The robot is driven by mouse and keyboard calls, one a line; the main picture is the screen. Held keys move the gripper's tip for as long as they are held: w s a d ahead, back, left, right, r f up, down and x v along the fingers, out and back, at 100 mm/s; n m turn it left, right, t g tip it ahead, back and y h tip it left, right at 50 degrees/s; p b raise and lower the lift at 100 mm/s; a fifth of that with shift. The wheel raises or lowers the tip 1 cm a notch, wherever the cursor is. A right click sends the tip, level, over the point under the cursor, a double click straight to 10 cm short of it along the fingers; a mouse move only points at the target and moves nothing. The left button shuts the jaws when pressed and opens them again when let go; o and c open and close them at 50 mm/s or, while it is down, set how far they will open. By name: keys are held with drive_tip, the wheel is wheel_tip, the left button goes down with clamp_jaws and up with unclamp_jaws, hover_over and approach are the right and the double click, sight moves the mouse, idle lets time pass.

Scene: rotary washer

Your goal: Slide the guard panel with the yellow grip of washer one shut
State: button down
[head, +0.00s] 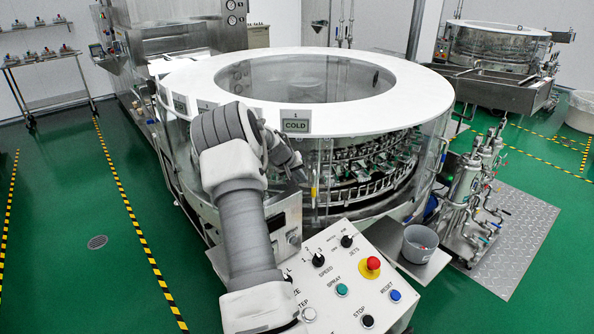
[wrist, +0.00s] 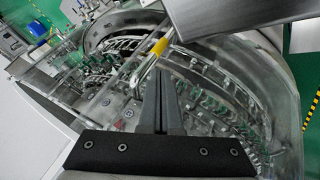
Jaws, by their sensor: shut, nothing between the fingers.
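Washer one is the round machine with a white ring top (head: 200,75) and a "1 COLD" sign (head: 295,122). Clear curved guarding surrounds its bottle carousel (head: 365,175). The yellow grip (head: 313,191) is small and sits on a metal handle at the washer's front, just right of my gripper (head: 298,172). In the wrist view the yellow grip (wrist: 158,47) lies just beyond my fingertips (wrist: 162,68). The fingers are shut and empty; I cannot tell whether they touch the handle. The clear guard panel's edges are hard to make out, so its exact position is unclear.
A control panel (head: 330,270) with a red stop button (head: 372,263) stands in front of the washer, below my arm. A grey bucket (head: 419,243) stands to its right, near metal pump equipment (head: 468,190). Green floor is free at left.

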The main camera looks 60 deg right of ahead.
drive_tip(key=shift+x, duration=1.65)
